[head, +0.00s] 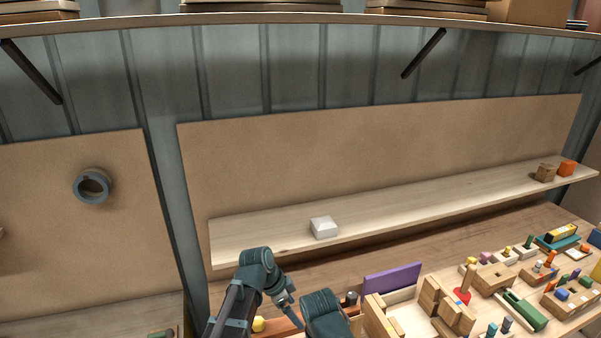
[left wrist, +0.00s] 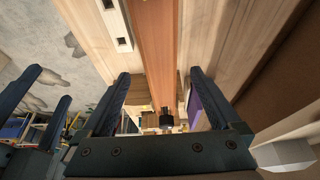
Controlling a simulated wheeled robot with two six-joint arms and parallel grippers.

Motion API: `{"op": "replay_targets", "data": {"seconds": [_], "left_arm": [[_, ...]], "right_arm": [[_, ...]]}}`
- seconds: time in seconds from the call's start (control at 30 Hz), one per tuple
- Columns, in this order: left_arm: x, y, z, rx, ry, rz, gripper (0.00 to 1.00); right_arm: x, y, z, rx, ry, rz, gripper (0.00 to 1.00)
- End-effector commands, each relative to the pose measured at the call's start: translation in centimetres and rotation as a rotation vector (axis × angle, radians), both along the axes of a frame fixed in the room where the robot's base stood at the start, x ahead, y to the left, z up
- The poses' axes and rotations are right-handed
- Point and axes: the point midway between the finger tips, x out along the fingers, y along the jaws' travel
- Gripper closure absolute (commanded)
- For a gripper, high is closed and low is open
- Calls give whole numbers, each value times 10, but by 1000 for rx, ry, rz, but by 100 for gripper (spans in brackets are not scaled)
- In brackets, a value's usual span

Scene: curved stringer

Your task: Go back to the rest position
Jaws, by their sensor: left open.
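My left gripper (head: 290,306) is at the lower middle of the head view, below the front of the long pale shelf (head: 400,208). In the left wrist view its two dark fingers stand apart, and the left gripper (left wrist: 159,76) is open with nothing held between them. Beyond the fingers lie a reddish-brown strip and a small dark knob (left wrist: 166,118). Another dark blue part of mine shows right of the left gripper in the head view. More dark finger-like parts stand at the left of the left wrist view; I cannot tell their opening.
A white block (head: 324,227) sits on the shelf; brown (head: 545,172) and orange (head: 567,168) blocks sit at its right end. The bench below is crowded with wooden toys and a purple panel (head: 393,279). A grey ring (head: 93,186) hangs on the left board. Most of the shelf is clear.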

Motion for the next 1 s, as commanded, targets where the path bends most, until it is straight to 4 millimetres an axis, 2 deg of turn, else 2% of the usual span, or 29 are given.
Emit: {"op": "replay_targets", "data": {"seconds": [0.03,0.3,0.83,1.0], "left_arm": [[1,-2,-11,0,0,-1,3],[4,-10,-28,0,0,0,3],[3,-12,-30,0,0,0,3],[-5,-15,-27,-1,6,-1,3]], "right_arm": [[0,0,-11,0,0,0,23],[0,0,-28,0,0,0,23],[0,0,-30,0,0,0,23],[1,-2,-27,-1,-1,-2,23]]}}
